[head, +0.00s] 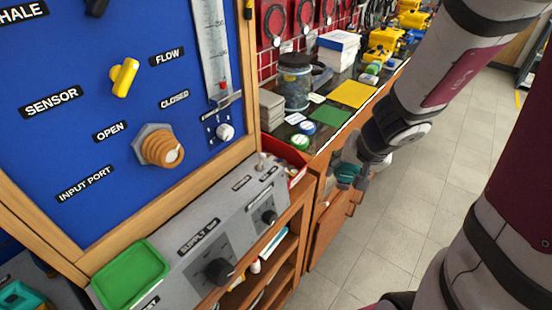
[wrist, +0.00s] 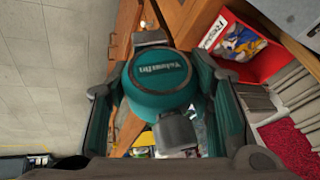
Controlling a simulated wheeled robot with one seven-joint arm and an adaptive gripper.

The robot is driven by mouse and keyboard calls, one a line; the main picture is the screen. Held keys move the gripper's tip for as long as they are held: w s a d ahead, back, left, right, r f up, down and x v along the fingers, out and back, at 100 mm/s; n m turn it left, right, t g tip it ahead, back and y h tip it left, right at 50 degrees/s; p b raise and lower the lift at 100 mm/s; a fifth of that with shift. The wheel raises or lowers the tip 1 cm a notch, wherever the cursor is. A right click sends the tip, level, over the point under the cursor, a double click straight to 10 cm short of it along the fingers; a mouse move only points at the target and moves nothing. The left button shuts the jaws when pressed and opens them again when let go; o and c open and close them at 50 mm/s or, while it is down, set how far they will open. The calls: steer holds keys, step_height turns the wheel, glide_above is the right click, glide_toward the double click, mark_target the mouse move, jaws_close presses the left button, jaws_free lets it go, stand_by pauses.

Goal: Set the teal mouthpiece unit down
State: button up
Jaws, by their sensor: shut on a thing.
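The teal mouthpiece unit (wrist: 160,78) is a round teal body with pale lettering on its face and grey stub-like parts. In the wrist view it fills the middle, between the dark fingers of my gripper (wrist: 165,98). My gripper (head: 352,165) is shut on it. In the head view only a small teal part of the unit (head: 346,180) shows below the fingers. The gripper appears in front of the wooden cabinet, near the counter's front edge. The fingers and wrist hide part of the unit.
A green mat (head: 330,115) and a yellow mat (head: 352,94) lie on the dark counter near a glass jar (head: 292,85). A green tray (head: 130,275) sits on the grey console. The blue panel (head: 90,130) stands at left. Floor (head: 410,235) is open at right.

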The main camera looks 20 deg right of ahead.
steer(key=shift+w+a+b, duration=0.45)
steer(key=shift+w+a, duration=0.2)
steer(key=shift+w, duration=0.25)
steer(key=shift+w+a+f+p, duration=0.55)
steer(key=shift+w+a+p, duration=1)
steer(key=shift+w, duration=0.7)
steer(key=shift+w+a+f+p, duration=0.55)
steer(key=shift+w+a+p, duration=0.65)
steer(key=shift+w+a, duration=0.75)
steer(key=shift+w+a+f+p, duration=0.55)
steer(key=shift+w+a+p, duration=0.85)
steer(key=shift+w, duration=1.1)
steer(key=shift+s+f+p, duration=0.2)
steer(key=shift+f+p, duration=0.5)
steer(key=shift+f, duration=0.4)
steer(key=shift+w+f, duration=0.15)
steer(key=shift+f, duration=0.45)
steer(key=shift+w+a+f, duration=0.1)
steer(key=shift+w+f, duration=0.05)
steer(key=shift+w, duration=0.05)
steer(key=shift+f+p, duration=0.15)
steer(key=shift+p, duration=0.25)
